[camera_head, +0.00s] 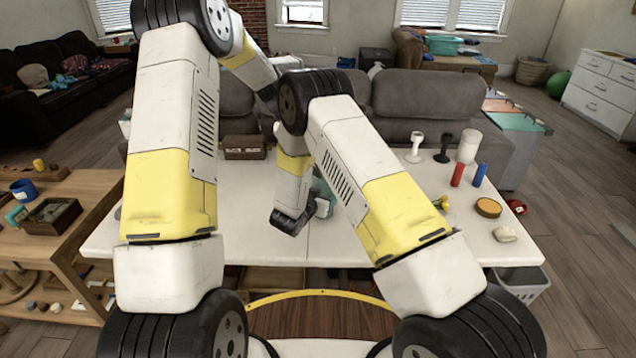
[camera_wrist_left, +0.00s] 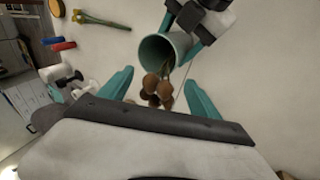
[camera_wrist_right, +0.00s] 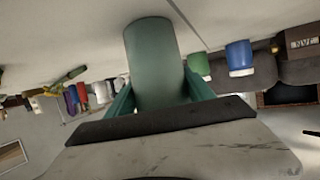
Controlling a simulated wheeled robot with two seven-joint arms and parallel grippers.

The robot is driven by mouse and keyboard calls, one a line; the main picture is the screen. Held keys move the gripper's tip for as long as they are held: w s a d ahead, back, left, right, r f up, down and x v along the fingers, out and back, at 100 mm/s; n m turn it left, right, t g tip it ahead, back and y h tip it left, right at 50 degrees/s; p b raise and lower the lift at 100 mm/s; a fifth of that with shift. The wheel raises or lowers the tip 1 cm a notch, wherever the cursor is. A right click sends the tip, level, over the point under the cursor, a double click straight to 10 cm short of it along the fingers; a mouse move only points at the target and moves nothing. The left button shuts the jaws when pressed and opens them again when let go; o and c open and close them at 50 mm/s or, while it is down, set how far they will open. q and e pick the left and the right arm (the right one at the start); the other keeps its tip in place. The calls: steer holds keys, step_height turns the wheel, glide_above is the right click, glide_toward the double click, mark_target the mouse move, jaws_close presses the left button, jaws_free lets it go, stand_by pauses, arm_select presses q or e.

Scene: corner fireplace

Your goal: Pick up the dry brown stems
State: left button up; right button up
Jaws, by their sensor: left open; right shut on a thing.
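The dry brown stems (camera_wrist_left: 152,88) with round brown heads stick out of the mouth of a grey-green vase (camera_wrist_left: 160,52) in the left wrist view. My left gripper (camera_wrist_left: 158,78) is open, with one finger on each side of the stem heads; I cannot tell if it touches them. My right gripper (camera_wrist_right: 160,88) is shut on the vase, which fills the middle of the right wrist view (camera_wrist_right: 155,62). In the head view my arms hide the stems and most of the vase.
The white table (camera_head: 250,225) carries a dark wooden box (camera_head: 244,148), candlesticks (camera_head: 416,148), a white cylinder (camera_head: 468,147), red (camera_head: 457,175) and blue (camera_head: 479,175) cylinders, a yellow flower (camera_head: 441,203), a round brown disc (camera_head: 488,208) and a pale stone (camera_head: 505,234). A grey sofa (camera_head: 425,95) stands behind.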

arm_select(q)
steer(key=shift+f, duration=0.1)
jaws_close()
stand_by(0.3)
step_height(320, 180, up, 18)
stand_by(0.4)
arm_select(e)
steer(key=o, duration=1.6)
steer(key=o, duration=0.3)
